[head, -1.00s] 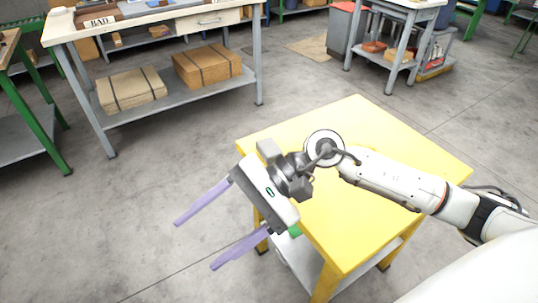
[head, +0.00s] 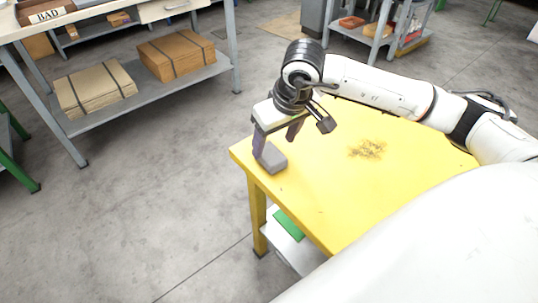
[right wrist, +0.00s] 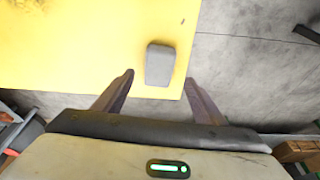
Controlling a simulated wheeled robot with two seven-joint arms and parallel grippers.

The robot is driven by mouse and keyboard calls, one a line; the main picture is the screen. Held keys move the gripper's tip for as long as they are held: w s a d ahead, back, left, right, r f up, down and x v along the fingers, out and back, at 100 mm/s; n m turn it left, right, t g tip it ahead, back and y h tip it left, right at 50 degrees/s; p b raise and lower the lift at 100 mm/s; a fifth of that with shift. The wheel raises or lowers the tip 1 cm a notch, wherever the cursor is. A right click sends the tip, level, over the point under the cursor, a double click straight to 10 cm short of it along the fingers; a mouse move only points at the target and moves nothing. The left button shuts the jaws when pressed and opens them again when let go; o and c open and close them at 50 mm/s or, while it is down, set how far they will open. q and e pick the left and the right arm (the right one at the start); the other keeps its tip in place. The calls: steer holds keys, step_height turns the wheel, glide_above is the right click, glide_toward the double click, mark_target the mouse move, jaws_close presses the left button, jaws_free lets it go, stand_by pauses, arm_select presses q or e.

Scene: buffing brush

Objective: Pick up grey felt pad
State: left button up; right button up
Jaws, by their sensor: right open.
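The grey felt pad (head: 271,159) is a small grey block lying on the yellow table (head: 330,205), near its left corner. My right gripper (head: 278,146) is open above the pad, with its fingers pointing down at the table. One finger overlaps the pad's far left side in the head view. In the right wrist view, the pad (right wrist: 159,64) lies near the table edge, in line with the gap between the two open fingertips (right wrist: 160,78) and mostly beyond them. Nothing is held. My left gripper is out of view.
A dark scuffed patch (head: 368,149) marks the tabletop; the rest is clear. A green item (head: 289,224) lies on the table's lower shelf. A workbench with cardboard (head: 95,88) and a brown box (head: 176,57) on its shelf stands at the upper left.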

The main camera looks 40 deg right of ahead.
mark_target(271, 153)
steer(key=shift+x, duration=2.75)
steer(key=shift+d, duration=0.1)
steer(key=c, duration=1.1)
step_height(271, 153, up, 10)
steer(key=shift+r, duration=0.1)
steer(key=shift+c, duration=0.2)
